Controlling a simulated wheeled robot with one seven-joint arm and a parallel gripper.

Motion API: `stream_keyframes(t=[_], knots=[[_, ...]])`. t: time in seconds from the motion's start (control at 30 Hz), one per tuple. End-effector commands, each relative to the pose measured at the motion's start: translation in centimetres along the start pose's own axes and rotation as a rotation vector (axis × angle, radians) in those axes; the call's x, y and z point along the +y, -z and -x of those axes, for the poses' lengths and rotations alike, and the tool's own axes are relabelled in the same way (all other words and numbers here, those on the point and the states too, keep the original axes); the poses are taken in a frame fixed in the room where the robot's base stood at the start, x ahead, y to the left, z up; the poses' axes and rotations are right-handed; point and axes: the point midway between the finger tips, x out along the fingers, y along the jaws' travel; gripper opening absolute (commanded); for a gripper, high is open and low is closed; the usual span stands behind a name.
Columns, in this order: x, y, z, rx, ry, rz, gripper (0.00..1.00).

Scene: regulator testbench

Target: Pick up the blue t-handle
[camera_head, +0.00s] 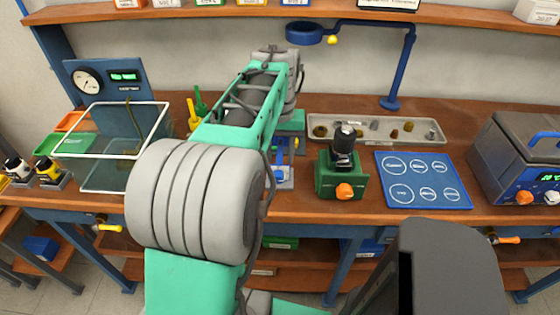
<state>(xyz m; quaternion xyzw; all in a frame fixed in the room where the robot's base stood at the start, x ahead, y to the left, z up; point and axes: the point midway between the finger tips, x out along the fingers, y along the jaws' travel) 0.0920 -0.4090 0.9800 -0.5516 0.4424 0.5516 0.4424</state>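A green T-handle (200,101) and a yellow T-handle (193,116) stand upright at the back left of the bench, beside my arm. I cannot make out a blue T-handle for certain. A small blue part (281,157) shows just right of my arm, partly covered by it, and I cannot tell what it is. My arm reaches forward over the middle of the bench and bends at the far end. Its links hide the area behind them, and my gripper's fingertips do not show.
A green block with a black-topped device and orange knob (344,191) stands right of my arm. Behind it lies a grey tray (430,142) of small parts. A blue mat (424,195) and grey machine (520,150) are at right. A clear tank (105,178) and gauge panel (88,78) are at left.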

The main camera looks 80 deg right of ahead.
Motion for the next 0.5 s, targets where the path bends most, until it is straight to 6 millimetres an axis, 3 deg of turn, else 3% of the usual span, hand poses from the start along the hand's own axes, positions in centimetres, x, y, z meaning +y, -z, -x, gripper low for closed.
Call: stream_keyframes(t=[0.17,0.37,0.5], knots=[[0.0,-0.1,-2.5,-0.001,0.000,0.000,0.40],[0.0,-0.1,-2.7,0.000,0.000,0.000,0.40],[0.0,-0.1,-2.7,0.000,0.000,0.001,0.30]])
